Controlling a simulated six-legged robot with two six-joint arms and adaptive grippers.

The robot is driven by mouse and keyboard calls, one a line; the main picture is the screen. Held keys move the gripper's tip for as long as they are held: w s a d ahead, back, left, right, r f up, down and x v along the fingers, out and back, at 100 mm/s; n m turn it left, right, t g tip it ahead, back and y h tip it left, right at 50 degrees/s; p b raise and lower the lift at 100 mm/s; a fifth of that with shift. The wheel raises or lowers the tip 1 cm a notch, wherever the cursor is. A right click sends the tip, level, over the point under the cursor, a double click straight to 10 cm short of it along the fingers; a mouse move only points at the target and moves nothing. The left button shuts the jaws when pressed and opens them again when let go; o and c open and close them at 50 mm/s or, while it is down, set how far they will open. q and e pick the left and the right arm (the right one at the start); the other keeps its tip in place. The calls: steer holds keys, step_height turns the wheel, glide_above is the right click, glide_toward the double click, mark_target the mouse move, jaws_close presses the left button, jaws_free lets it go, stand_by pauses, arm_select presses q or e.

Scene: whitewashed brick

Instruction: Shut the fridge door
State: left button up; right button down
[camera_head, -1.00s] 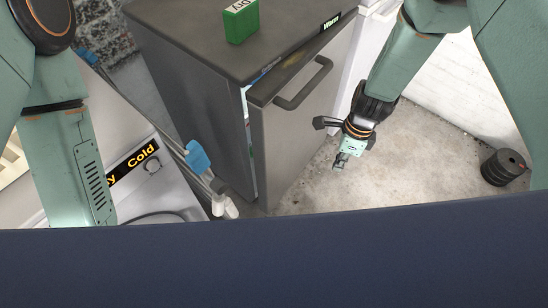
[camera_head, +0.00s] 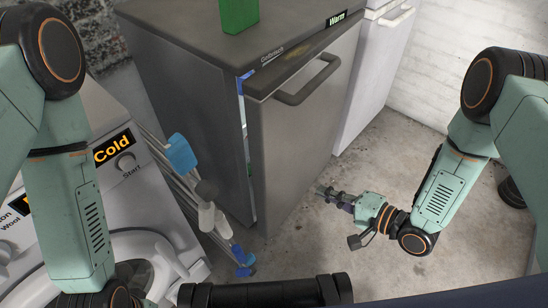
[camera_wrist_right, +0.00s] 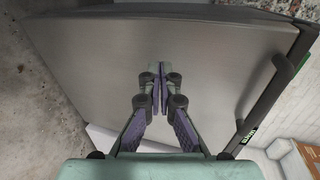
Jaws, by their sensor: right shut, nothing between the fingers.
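The grey fridge (camera_head: 190,90) stands in the middle of the head view. Its door (camera_head: 295,150) is slightly ajar, with a narrow gap along its left edge. The dark bar handle (camera_head: 308,85) is near the top of the door. My right gripper (camera_head: 322,190) is shut and empty in front of the door's lower right part. In the right wrist view its closed fingertips (camera_wrist_right: 160,70) point at the door's flat face (camera_wrist_right: 90,50); I cannot tell whether they touch it. My left arm shows at the left, but its gripper is out of view.
A green box (camera_head: 238,14) stands on the fridge top. A washing machine (camera_head: 150,190) and several poles with blue and white fittings (camera_head: 182,153) are left of the fridge. A white cabinet (camera_head: 375,60) stands to its right. Concrete floor (camera_head: 330,245) is open in front.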

step_height(320, 180, up, 6)
steer(key=a+n+t+y, duration=0.1)
steer(key=a+y, duration=0.1)
steer(key=y, duration=0.1)
steer(key=b, duration=0.4)
glide_toward(263, 149)
steer(key=x, duration=0.6)
steer(key=shift+w+a+f, duration=0.1)
steer(key=shift+w+a, duration=0.2)
steer(key=b+x, duration=0.1)
steer(key=x, duration=0.4)
